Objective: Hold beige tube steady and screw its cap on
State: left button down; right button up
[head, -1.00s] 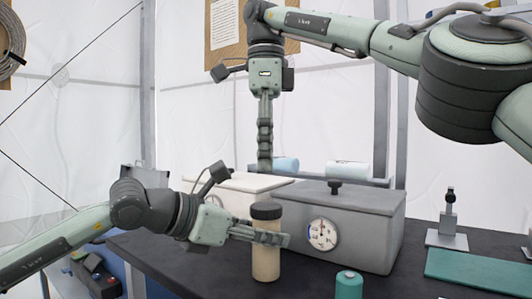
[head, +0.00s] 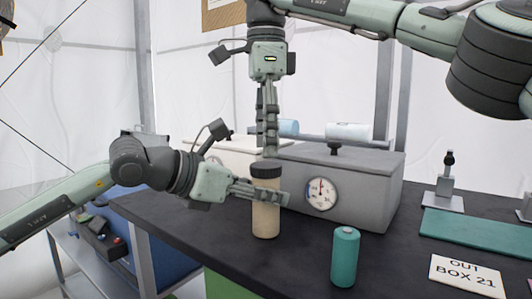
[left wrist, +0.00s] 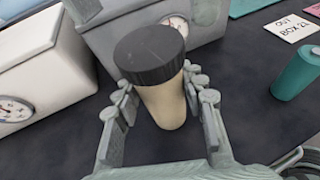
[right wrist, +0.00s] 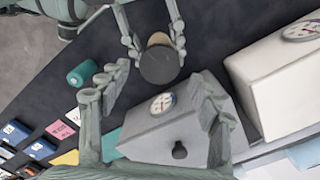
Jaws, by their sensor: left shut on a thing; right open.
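The beige tube (head: 265,217) stands upright on the dark table, with its dark ribbed cap (head: 266,170) sitting on top. My left gripper (head: 262,193) is shut around the tube's upper body, just below the cap. The left wrist view shows a finger on each side of the tube (left wrist: 166,107). My right gripper (head: 268,152) points straight down above the cap. In the right wrist view its fingers are wide apart, and the cap (right wrist: 159,66) lies between and beyond them. Whether the cap is threaded on cannot be told.
A grey box with a dial (head: 350,185) stands close behind and right of the tube, a white box (head: 215,150) behind left. A teal cylinder (head: 345,257) stands front right, near a card reading OUT BOX 21 (head: 467,275). A teal mat (head: 475,232) lies right.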

aim_at(266, 165)
jog(key=shift+f, duration=1.75)
jog(key=shift+c, duration=0.6)
jog(key=c, duration=1.1)
jog(key=m, duration=1.1)
jog(key=o, duration=1.3)
jog(key=shift+r, duration=2.25)
